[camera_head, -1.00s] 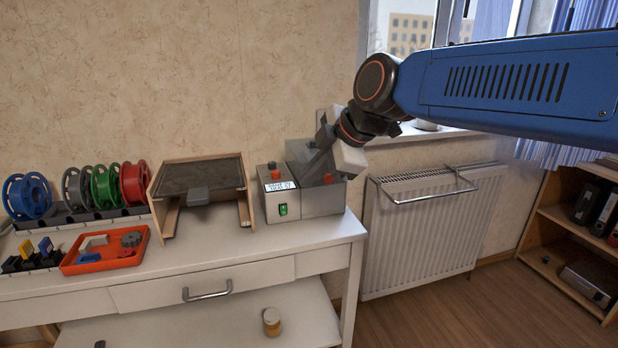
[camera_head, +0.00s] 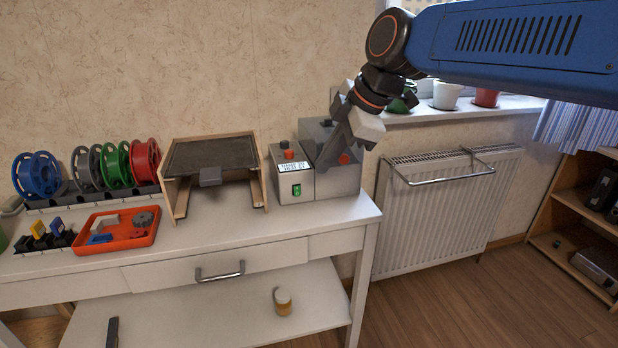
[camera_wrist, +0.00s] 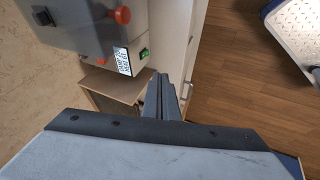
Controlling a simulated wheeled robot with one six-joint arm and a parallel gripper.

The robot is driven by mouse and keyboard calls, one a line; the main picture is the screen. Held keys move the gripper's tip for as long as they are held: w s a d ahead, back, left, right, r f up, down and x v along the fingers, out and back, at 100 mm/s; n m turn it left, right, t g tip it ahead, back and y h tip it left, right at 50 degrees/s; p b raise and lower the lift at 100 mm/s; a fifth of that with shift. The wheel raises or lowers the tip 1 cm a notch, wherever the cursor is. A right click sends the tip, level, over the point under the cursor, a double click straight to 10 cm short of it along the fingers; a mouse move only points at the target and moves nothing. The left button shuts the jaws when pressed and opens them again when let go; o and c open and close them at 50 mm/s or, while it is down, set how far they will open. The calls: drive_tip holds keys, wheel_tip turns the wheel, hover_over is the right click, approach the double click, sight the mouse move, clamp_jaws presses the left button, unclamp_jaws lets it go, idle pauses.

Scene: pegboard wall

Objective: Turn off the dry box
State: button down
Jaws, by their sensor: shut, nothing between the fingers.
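The dry box appears to be the grey metal unit (camera_head: 334,184) at the right end of the table; which of its two joined parts is meant is unclear. Its left part has a white label (camera_head: 293,168), a green switch (camera_head: 296,189) on the front and an orange-red knob (camera_head: 288,154) on top. The right part has another red knob (camera_head: 344,158). My gripper (camera_head: 323,165) is shut and empty, pointing down-left in front of the right part; contact cannot be told. In the wrist view its fingertips (camera_wrist: 161,80) lie just below the green switch (camera_wrist: 145,53).
Left of the unit stands an open wooden frame with a dark top (camera_head: 210,155). Further left are an orange tray (camera_head: 137,243) and several filament spools (camera_head: 117,165). A radiator (camera_head: 440,215) with a rail is to the right. The table's front strip is clear.

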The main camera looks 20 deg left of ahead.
approach(296, 192)
drive_tip(key=s+f, duration=0.3)
drive_tip(key=shift+a+f, duration=0.25)
drive_tip(key=shift+w+a+f, duration=0.55)
drive_tip(key=shift+w+f, duration=0.05)
drive_tip(key=shift+w, duration=0.2)
drive_tip(key=shift+w+a+f, duration=0.35)
drive_tip(key=shift+w+a, duration=0.15)
drive_tip(key=shift+w, duration=0.3)
drive_tip(key=shift+f, duration=0.1)
drive_tip(key=shift+f+t+y, duration=0.25)
drive_tip(key=shift+t+y, duration=0.25)
drive_tip(key=shift+t, duration=0.3)
drive_tip(key=shift+w, duration=0.1)
drive_tip(key=shift+r, duration=0.15)
